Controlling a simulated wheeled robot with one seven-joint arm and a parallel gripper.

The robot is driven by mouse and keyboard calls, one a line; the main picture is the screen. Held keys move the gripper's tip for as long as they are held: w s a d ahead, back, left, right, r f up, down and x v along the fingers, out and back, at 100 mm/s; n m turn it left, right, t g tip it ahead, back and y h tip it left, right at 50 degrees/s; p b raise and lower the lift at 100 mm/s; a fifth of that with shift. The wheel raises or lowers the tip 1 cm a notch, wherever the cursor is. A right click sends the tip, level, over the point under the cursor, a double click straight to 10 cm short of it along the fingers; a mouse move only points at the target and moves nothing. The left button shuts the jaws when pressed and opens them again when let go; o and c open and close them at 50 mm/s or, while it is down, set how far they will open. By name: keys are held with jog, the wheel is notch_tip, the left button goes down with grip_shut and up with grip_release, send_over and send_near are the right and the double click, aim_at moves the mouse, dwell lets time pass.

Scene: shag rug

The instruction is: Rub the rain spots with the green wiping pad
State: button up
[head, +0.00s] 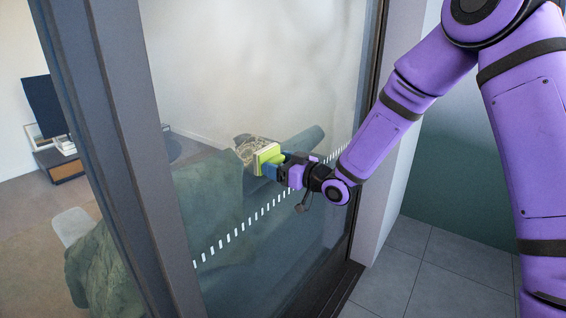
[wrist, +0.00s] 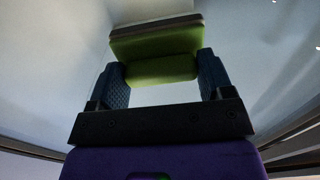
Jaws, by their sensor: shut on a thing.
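The green wiping pad (head: 266,158) is in my gripper (head: 279,166), in front of the glass pane (head: 240,70) in the head view. In the wrist view the pad (wrist: 155,44) shows a green body with a grey layer on its far side. The blue fingers of my gripper (wrist: 162,72) are shut on its narrower green grip part. I cannot tell whether the pad touches the glass. I cannot make out rain spots for certain; a speckled patch (head: 243,142) shows just left of the pad, perhaps something behind the glass.
A dark frame post (head: 118,150) bounds the glass on the left, and another frame edge (head: 367,130) on the right. A row of white dashes (head: 245,226) crosses the pane below the pad. Green draped furniture (head: 215,200) shows through the glass. Grey floor tiles (head: 440,270) lie at right.

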jog(key=shift+s+a, duration=0.55)
jog(key=shift+s, duration=0.15)
jog(key=v, duration=0.6)
jog(key=shift+s, duration=0.1)
dwell(0.3)
jog(key=shift+v, duration=1.45)
